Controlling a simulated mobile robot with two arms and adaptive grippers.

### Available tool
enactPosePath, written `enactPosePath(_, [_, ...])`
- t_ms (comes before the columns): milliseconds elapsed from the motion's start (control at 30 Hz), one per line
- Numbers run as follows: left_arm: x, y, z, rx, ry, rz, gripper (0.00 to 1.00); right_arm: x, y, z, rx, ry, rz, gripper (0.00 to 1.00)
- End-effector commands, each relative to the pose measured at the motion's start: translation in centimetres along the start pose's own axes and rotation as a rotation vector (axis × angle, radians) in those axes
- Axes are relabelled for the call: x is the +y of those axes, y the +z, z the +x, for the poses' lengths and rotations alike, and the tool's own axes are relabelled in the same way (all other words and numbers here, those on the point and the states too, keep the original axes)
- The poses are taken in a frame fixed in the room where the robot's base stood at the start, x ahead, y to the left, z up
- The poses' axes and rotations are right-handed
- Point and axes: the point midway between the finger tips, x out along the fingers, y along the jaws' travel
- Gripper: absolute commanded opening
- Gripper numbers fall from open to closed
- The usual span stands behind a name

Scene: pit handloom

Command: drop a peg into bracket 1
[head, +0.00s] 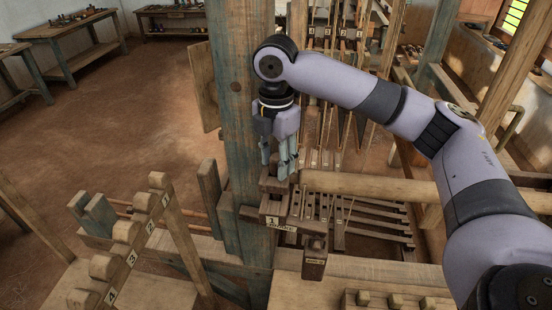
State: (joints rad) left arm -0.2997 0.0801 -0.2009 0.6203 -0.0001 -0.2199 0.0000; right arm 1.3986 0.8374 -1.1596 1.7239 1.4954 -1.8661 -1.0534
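My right gripper (280,164) points straight down beside the blue-grey post, its fingers just above the wooden bracket 1 (273,222), which carries a "1" label. A wooden piece (274,183) stands at the fingertips, above the label. I cannot tell whether it is a peg or part of the bracket, or whether the fingers grip it. The gap between the fingers is too small to read. A hanging wooden block (315,262) with a small label is to the right of the bracket. My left gripper is not in view.
The blue-grey post (238,110) stands close left of my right gripper. A horizontal wooden beam (370,187) runs to its right. A sloping rail (140,243) numbered 1 to 4 stands front left. A small rack (395,303) is at the bottom right. Open floor lies far left.

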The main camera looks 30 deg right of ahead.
Motion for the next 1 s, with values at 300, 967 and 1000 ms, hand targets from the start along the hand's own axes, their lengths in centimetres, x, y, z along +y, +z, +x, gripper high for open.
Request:
enactPosePath(300, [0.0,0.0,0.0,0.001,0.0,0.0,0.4,0.0,0.0,0.0,0.0,0.0,0.0,0.48])
enactPosePath(967, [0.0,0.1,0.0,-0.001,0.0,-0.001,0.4,0.1,0.1,-9.7,-0.002,0.003,0.001,0.48])
enactPosePath(1000, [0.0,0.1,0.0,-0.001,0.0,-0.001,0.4,0.1,0.1,-10.1,-0.003,0.003,0.001,0.48])
